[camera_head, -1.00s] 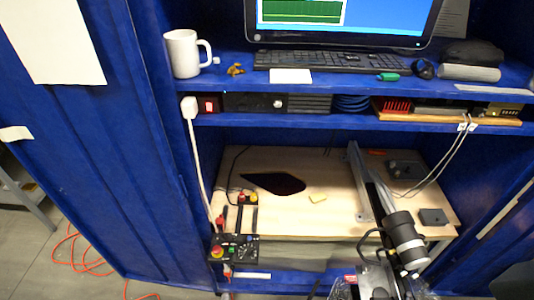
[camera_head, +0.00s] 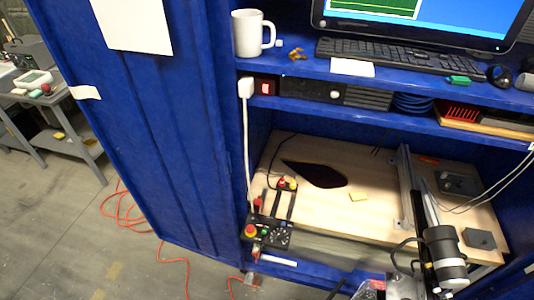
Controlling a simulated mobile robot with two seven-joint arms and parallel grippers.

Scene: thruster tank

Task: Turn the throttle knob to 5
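A black control box (camera_head: 268,233) sits at the front left corner of the wooden bench top. It carries a red and yellow emergency-stop button and a small green part. A dark round dial with pale marks, which looks like the throttle knob (camera_head: 282,238), is on its right part. The dial's numbers and setting are too small to read. Neither of my grippers can be made out in the view.
A metal rail with a black-and-white cylinder (camera_head: 444,255) stands at the right. An orange cable (camera_head: 125,215) lies on the floor at the left.

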